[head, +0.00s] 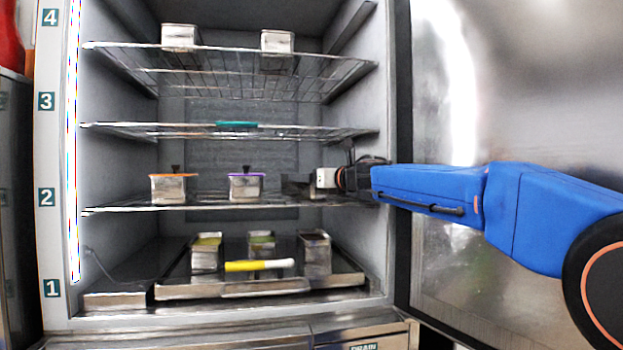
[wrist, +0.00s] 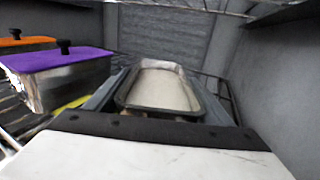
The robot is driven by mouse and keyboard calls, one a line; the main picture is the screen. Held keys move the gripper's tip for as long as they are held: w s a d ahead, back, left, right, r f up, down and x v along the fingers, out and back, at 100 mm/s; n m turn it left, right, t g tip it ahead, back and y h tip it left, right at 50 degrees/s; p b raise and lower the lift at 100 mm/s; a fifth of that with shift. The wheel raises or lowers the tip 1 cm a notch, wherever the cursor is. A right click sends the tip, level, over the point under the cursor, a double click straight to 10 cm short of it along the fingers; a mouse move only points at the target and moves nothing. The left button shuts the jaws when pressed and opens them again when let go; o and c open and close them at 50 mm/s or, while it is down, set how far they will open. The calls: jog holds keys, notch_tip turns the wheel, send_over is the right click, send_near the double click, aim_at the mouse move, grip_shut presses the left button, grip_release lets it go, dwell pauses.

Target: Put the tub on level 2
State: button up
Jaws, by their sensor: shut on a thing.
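My gripper (head: 298,186) reaches in from the right and is shut on the tub. In the wrist view the tub (wrist: 160,90) is an open, metal-rimmed container with pale contents, between the two grey fingers. It is at the height of the level 2 shelf (head: 220,206), near its right side. In the head view my gripper mostly hides the tub, and I cannot tell whether it touches the rack. The label "2" (head: 47,197) is on the left frame.
A purple-lidded tub (head: 245,187) and an orange-lidded tub (head: 174,188) stand left on level 2. A teal object (head: 237,124) lies on level 3. Two tubs stand on level 4. Level 1 holds several open tubs and a yellow-handled tool (head: 259,265). The right freezer wall (wrist: 280,95) is close.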

jog(key=o, duration=1.6)
jog(key=shift+f, duration=0.1)
jog(key=shift+v, duration=3.75)
